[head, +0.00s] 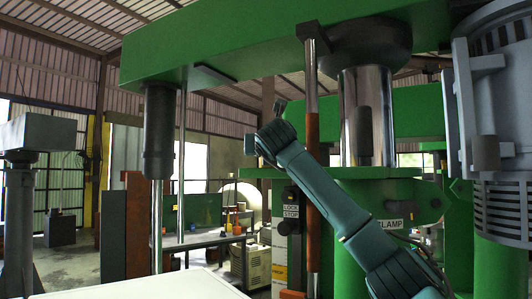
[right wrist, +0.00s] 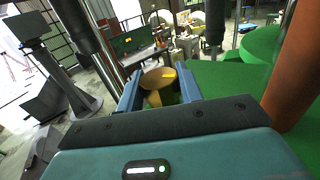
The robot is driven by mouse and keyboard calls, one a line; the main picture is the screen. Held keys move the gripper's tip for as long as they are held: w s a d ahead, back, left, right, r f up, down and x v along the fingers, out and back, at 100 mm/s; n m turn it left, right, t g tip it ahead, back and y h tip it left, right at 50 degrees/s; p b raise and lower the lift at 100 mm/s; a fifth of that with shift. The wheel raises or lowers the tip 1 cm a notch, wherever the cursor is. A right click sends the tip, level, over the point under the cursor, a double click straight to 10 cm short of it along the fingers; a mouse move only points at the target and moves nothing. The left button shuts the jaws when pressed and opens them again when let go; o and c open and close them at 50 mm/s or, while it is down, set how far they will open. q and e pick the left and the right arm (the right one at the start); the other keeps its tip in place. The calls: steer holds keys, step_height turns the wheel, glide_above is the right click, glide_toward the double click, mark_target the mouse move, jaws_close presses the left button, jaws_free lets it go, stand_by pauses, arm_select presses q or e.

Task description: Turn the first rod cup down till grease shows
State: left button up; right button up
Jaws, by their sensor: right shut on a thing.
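In the right wrist view a round, brass-coloured cup (right wrist: 156,78) sits between the two blue fingers of my right gripper (right wrist: 158,74). The gripper is shut on the cup, with one finger on each side. I cannot make out grease at the cup. In the head view my right arm reaches up from the lower right, and its gripper (head: 281,106) is small, just left of a thin upright rod (head: 312,80). The cup cannot be made out there. My left gripper is not in view.
A green machine beam (head: 220,50) runs overhead. A thick chrome column (head: 365,110) and a grey motor housing (head: 490,110) stand to the right. A dark sleeve with a steel shaft (head: 158,130) hangs at left. A workbench (head: 205,238) stands behind.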

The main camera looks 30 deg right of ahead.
steer(key=m+g+h, duration=0.1)
steer(key=m+g+h+b, duration=0.1)
steer(key=h, duration=0.1)
steer(key=shift+s+r+m+h, duration=0.1)
steer(key=shift+r+m+h, duration=0.05)
steer(key=shift+m+h, duration=0.2)
steer(key=m+g+h+p, duration=0.1)
steer(key=m+g+h, duration=0.2)
steer(key=g, duration=0.1)
steer(key=shift+r, duration=0.1)
steer(key=shift+m+g+h+p, duration=0.4)
steer(key=shift+m+g+h, duration=0.05)
steer(key=shift+m+g, duration=0.15)
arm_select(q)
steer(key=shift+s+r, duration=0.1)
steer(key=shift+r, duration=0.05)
arm_select(e)
steer(key=shift+g, duration=0.3)
steer(key=shift+m+g+h, duration=0.3)
steer(key=shift+m+g, duration=0.1)
steer(key=shift+m, duration=0.05)
arm_select(q)
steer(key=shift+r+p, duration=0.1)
steer(key=shift+p, duration=0.25)
arm_select(e)
steer(key=shift+g, duration=0.3)
steer(key=o, duration=1)
steer(key=shift+f, duration=0.2)
